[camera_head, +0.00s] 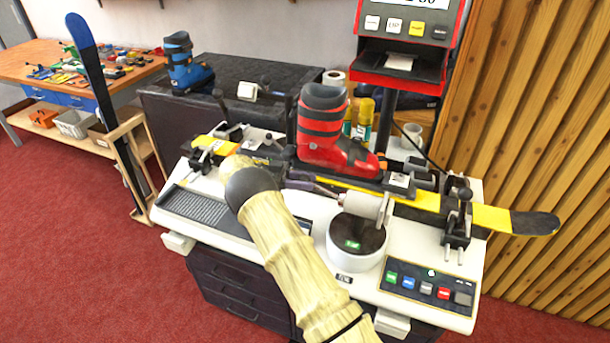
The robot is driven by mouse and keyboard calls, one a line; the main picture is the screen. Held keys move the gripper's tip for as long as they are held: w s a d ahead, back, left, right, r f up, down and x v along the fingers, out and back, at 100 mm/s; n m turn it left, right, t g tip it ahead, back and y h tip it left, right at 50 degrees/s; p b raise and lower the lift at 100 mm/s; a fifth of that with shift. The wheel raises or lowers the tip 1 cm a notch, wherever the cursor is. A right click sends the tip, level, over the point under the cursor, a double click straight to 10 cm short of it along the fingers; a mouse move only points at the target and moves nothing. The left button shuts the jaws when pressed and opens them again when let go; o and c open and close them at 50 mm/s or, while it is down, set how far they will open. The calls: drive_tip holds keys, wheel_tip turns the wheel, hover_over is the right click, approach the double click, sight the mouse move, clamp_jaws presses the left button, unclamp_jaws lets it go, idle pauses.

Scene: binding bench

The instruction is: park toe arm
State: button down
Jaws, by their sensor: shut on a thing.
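My arm reaches up from the bottom edge over the front left of the bench machine (315,208). Its far end lies by the left part of the ski, and I cannot make out my gripper or what is in its jaws. A red and black ski boot (323,140) stands upright on the yellow and black ski (490,218), which is clamped across the machine. In front of the boot, a dark rod leads to a white cylinder (362,204) above a round white pedestal with a dark top (357,238). I cannot tell which part is the toe arm.
A button panel (430,284) is at the front right. A clamp (458,215) holds the ski near its right end. A red display unit (400,60) stands behind. A blue boot (187,68) and a blue-tipped ski (95,75) are at the left. Red floor lies clear there.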

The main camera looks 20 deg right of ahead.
drive_tip(key=shift+w+d+r, duration=0.1)
drive_tip(key=shift+w+r, duration=0.1)
drive_tip(key=shift+r, duration=0.05)
drive_tip(key=c, duration=1.4)
unclamp_jaws()
drive_tip(key=o, duration=0.4)
drive_tip(key=shift+d+f, duration=0.1)
drive_tip(key=shift+f, duration=0.05)
drive_tip(key=shift+a, duration=0.2)
